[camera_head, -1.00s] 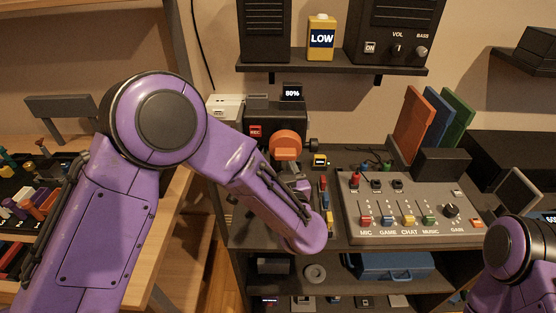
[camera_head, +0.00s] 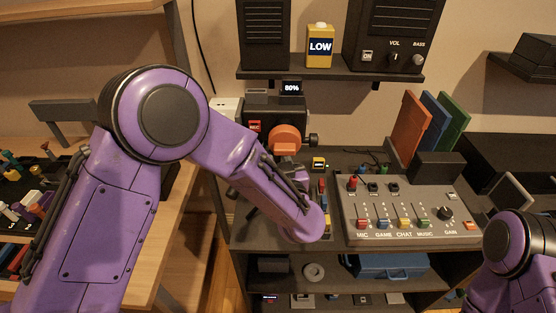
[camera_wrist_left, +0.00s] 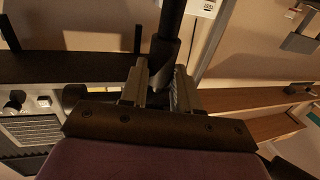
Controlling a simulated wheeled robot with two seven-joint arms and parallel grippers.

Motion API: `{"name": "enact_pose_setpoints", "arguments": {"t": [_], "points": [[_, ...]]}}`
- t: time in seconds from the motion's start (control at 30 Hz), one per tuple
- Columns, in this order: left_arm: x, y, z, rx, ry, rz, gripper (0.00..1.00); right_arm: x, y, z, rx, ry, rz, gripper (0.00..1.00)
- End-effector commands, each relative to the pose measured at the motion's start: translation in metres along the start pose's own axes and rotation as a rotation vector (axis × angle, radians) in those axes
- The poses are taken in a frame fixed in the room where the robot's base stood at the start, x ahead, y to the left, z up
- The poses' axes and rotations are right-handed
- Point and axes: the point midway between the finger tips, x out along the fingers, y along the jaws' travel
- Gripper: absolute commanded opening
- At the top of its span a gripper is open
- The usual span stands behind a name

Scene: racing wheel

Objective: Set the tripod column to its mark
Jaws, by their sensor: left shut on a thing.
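A dark camera body (camera_head: 262,112) with an orange lens (camera_head: 286,138) stands at the left of the dark desk. Its tripod is mostly behind my left forearm, with a dark leg (camera_head: 232,193) showing at left. In the left wrist view, my left gripper (camera_wrist_left: 158,82) is shut on the dark tripod column (camera_wrist_left: 168,40), with one finger on each side. The column runs up out of the picture. Any mark on it cannot be made out. In the head view my left gripper is hidden by my forearm. My right gripper is outside the picture.
A mixer panel (camera_head: 405,195) with sliders stands right of my left wrist. A small display (camera_head: 292,88) reading 80% is above the camera. A shelf (camera_head: 330,75) with speakers and a yellow LOW bottle (camera_head: 320,47) is overhead. A wooden table (camera_head: 170,215) stands left.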

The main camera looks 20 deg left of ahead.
Motion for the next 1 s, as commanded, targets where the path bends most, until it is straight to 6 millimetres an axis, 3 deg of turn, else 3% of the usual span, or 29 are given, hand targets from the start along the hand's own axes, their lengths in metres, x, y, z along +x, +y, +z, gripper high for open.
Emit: {"name": "enact_pose_setpoints", "arguments": {"t": [0.03, 0.07, 0.37, 0.4, 0.47, 0.5, 0.8, 1.0], "points": [[0.002, 0.0, -0.024, -0.001, 0.009, 0.0, 0.0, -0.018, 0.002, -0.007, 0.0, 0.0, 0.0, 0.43], [0.002, 0.0, -0.027, -0.002, 0.009, 0.0, 0.0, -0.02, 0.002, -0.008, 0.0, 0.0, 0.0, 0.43], [0.001, 0.0, -0.023, -0.002, 0.003, -0.002, 0.0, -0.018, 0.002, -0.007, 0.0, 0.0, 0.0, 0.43], [0.001, 0.0, -0.023, -0.002, 0.003, -0.002, 0.34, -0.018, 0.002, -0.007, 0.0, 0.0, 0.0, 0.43], [0.001, 0.0, -0.023, -0.002, 0.003, -0.002, 0.54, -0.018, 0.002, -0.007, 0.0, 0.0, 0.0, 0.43], [0.001, 0.0, -0.023, -0.002, 0.003, -0.002, 0.56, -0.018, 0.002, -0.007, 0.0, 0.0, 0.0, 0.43], [-0.003, 0.001, -0.023, -0.002, 0.004, 0.0, 0.56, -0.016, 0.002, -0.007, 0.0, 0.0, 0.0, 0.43], [-0.042, 0.001, -0.02, -0.001, 0.005, 0.004, 0.56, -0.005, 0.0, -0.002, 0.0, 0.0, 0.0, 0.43]]}}
